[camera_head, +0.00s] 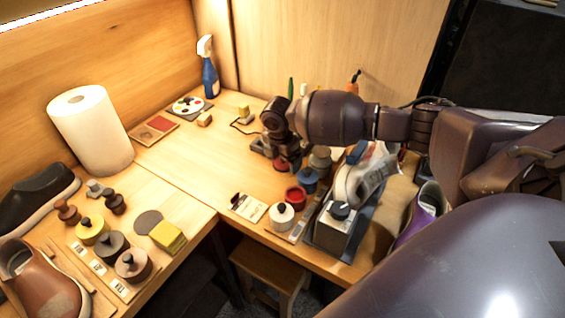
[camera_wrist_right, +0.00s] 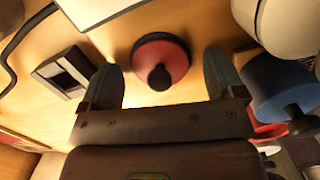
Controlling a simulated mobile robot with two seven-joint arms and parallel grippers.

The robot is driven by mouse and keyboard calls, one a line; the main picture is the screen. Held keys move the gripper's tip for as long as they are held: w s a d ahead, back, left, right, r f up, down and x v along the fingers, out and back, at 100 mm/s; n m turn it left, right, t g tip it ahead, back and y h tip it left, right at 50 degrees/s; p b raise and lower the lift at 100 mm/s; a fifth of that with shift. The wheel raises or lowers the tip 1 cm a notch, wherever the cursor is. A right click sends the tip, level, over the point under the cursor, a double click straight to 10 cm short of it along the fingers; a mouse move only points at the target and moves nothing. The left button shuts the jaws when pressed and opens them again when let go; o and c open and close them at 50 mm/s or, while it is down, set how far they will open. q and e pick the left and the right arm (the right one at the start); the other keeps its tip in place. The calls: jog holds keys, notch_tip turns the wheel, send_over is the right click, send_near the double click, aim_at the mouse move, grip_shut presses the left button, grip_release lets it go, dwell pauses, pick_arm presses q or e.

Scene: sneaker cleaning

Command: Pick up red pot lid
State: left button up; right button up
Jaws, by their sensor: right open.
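The red pot lid (camera_wrist_right: 175,55) shows in the right wrist view as a round red disc with a dark knob, lying on the wooden table. In the head view it is a small red patch (camera_head: 280,165) just below my right gripper (camera_head: 284,157). In the right wrist view my right gripper (camera_wrist_right: 163,76) is open and empty, with one finger on each side of the lid and knob; I cannot tell whether they touch it. A red pot (camera_head: 296,196) stands nearer in the head view, partly showing beside the blue pot in the wrist view. My left gripper is not in view.
A blue pot (camera_head: 307,180) and a white pot (camera_head: 281,216) stand close by. A grey box with a black knob (camera_head: 340,226) and a white sneaker (camera_head: 352,184) are to the right. The table left of my gripper is mostly clear.

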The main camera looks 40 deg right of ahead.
jog(key=shift+r, duration=0.1)
jog(key=c, duration=1)
jog(key=shift+r, duration=0.1)
